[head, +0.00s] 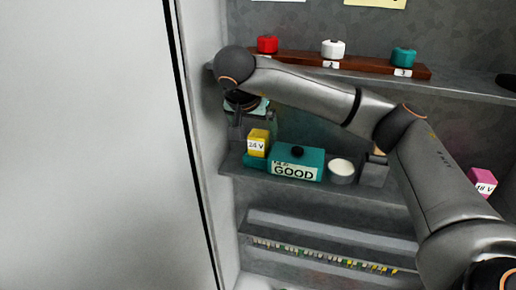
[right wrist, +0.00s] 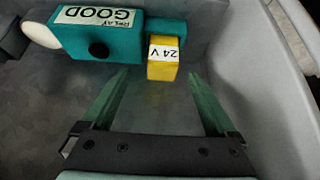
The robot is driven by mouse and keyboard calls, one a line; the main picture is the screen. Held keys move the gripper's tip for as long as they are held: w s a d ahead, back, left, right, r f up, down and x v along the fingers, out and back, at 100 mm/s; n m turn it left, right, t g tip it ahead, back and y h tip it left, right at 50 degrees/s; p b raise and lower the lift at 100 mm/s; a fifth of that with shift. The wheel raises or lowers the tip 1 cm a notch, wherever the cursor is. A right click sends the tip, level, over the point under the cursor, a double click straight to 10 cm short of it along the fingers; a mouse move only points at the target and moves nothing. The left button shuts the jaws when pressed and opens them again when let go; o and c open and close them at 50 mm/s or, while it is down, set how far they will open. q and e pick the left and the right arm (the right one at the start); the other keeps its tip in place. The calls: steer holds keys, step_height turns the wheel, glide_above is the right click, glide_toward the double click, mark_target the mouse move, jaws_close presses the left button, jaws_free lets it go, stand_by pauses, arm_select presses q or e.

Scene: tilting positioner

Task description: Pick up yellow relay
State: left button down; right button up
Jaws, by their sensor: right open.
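The yellow relay (head: 259,136), labelled 24 V, stands on the middle shelf near its left end, left of the teal box. It also shows in the right wrist view (right wrist: 161,70), beyond the fingertips and roughly in line with the gap between them. My right gripper (head: 252,118) is open and empty, above and close to the relay; in the right wrist view its two teal fingers (right wrist: 158,80) are spread apart. In the head view my wrist partly hides the gripper. My left gripper is in neither view.
A teal box marked RELAY GOOD (head: 297,163) with a black knob sits right of the relay, then a white-topped round cup (head: 341,171). A side wall (head: 205,130) is close on the left. A pink 48 V relay (head: 482,181) is far right. Red, white and teal knobs line the upper shelf.

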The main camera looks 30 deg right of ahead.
mark_target(257, 136)
steer(key=shift+b+x, duration=0.35)
steer(key=shift+x, duration=2.45)
steer(key=shift+w, duration=0.2)
steer(key=shift+c, duration=0.4)
steer(key=shift+r, duration=0.1)
jaws_close()
